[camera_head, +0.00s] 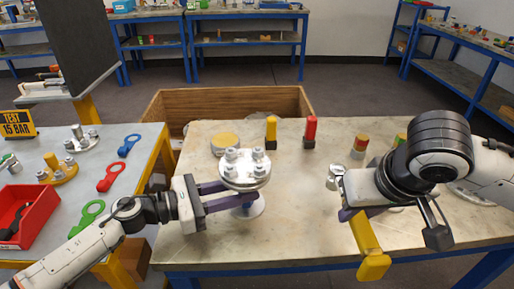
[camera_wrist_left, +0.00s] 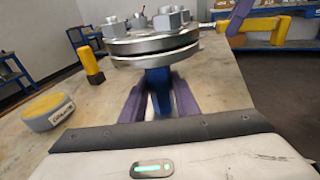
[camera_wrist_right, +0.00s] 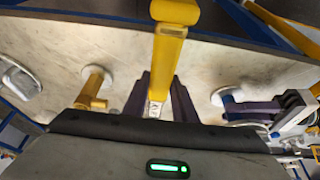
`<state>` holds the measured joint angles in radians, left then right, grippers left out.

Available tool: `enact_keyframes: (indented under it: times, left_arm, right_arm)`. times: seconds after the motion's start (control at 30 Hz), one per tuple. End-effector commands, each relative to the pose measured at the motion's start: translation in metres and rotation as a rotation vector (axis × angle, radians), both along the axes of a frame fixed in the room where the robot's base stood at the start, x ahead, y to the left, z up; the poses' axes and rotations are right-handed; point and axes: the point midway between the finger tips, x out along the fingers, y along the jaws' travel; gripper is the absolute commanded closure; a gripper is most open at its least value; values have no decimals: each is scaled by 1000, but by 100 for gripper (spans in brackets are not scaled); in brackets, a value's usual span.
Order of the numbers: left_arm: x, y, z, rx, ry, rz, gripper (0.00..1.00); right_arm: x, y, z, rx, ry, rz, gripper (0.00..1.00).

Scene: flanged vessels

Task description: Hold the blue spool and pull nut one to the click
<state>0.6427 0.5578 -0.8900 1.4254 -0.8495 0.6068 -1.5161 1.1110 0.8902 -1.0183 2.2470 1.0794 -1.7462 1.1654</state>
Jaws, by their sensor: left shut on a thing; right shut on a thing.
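The blue spool (camera_wrist_left: 157,92) stands on the table, its neck between the purple fingers of my left gripper (camera_head: 222,200), which is shut on it. Its round metal flange (camera_head: 246,180) carries several nuts (camera_head: 257,154); I cannot tell which is nut one. The blue neck also shows in the right wrist view (camera_wrist_right: 226,98). My right gripper (camera_wrist_right: 160,100) is shut on a wrench with a yellow handle (camera_head: 366,238), right of the spool. The handle points toward the table's front edge. In the head view the wrench's silver end (camera_head: 336,174) appears apart from the nuts.
A yellow-topped round tin (camera_head: 224,142), a yellow post (camera_head: 271,130) and a red post (camera_head: 310,130) stand behind the spool. A yellow spool (camera_wrist_right: 95,85) stands near my right gripper. A wooden crate (camera_head: 170,104) lies beyond. The left table holds ring wrenches and a red bin (camera_head: 38,215).

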Motion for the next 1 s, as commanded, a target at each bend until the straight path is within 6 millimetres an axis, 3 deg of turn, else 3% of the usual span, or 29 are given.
enact_keyframes:
  times: [0.73, 0.87, 1.0]
  left_arm:
    - [1, 1, 0, 1, 1, 2, 90]
    - [0, 1, 0, 1, 1, 2, 90]
    - [0, 1, 0, 1, 1, 2, 90]
  right_arm:
    - [3, 1, 4, 0, -4, 10, 100]
    - [17, 10, 20, -5, 1, 87, 100]
    - [39, 31, 56, -12, 12, 268, 100]
